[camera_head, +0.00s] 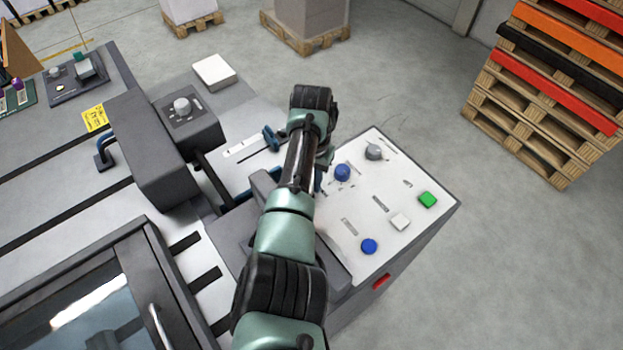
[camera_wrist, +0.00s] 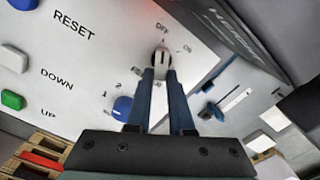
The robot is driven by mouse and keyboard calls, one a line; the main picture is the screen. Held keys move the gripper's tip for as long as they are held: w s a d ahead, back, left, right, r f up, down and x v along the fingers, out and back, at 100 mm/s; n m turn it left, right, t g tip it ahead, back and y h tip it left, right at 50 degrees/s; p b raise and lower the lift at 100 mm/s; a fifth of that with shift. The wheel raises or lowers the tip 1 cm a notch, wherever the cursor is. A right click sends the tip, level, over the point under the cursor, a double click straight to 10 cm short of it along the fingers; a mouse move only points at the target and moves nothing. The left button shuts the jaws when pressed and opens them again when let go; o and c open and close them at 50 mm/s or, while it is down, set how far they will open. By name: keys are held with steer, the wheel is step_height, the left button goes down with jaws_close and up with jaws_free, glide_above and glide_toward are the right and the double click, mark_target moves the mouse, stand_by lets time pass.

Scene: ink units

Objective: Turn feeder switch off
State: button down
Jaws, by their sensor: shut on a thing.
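A small rotary switch (camera_wrist: 161,56) with a light top shows at the top middle of the wrist view, on the white control panel (camera_wrist: 90,80). Small labels stand around it; one above it looks like OFF, and the others are too small to read surely. The two dark blue fingers of my gripper (camera_wrist: 160,71) converge on this switch and are shut on it. I cannot tell exactly which label it points to. In the head view my arm hides the switch and most of the gripper.
A blue knob (camera_head: 342,172) sits close beside the gripper, and a grey knob (camera_head: 374,151) lies farther back. Green (camera_head: 427,199), white (camera_head: 400,221) and blue (camera_head: 369,246) buttons line the panel. A slider (camera_wrist: 207,112) is on the neighbouring plate. Stacked pallets (camera_head: 545,90) stand right.

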steer(key=c, duration=0.8)
jaws_free()
step_height(320, 180, up, 13)
steer(key=shift+b, duration=0.45)
